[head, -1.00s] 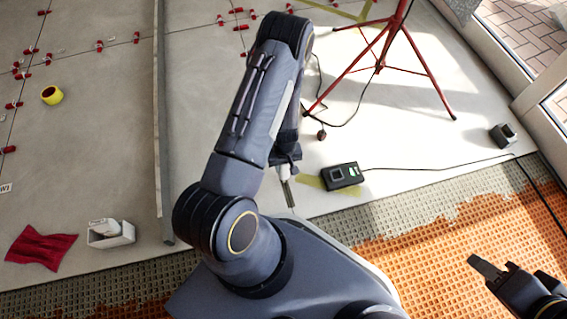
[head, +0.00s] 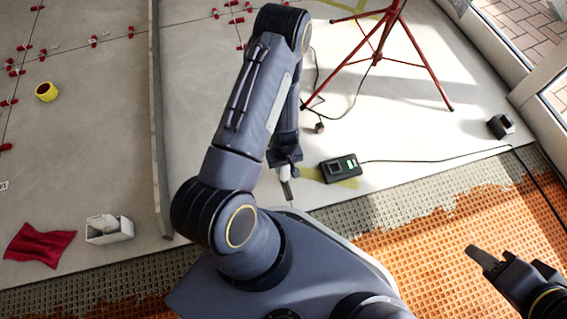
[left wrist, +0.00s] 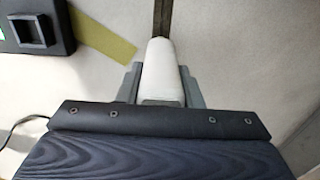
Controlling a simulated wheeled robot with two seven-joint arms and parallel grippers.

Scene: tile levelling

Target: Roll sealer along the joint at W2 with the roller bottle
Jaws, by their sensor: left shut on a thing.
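My left gripper (head: 285,176) is shut on a white-bodied thing (left wrist: 162,72) with a narrow dark strip (left wrist: 163,18) extending from its end. In the head view the strip points down over the pale floor. I cannot tell whether the held thing is the roller bottle. My right gripper (head: 482,260) is at the lower right over the orange mat, far from the tile joints; its opening is unclear. Tile joints with red clips (head: 93,41) run at the upper left. A partly cut-off white label (head: 3,186) is at the left edge; no W2 mark is readable.
A long grey bar (head: 157,130) lies left of my arm. A white tray (head: 122,232) with a white item and a red cloth (head: 38,245) lie at lower left. A yellow roll (head: 46,92), a black device (head: 340,170) with a cable, and a red tripod (head: 425,75) are on the floor.

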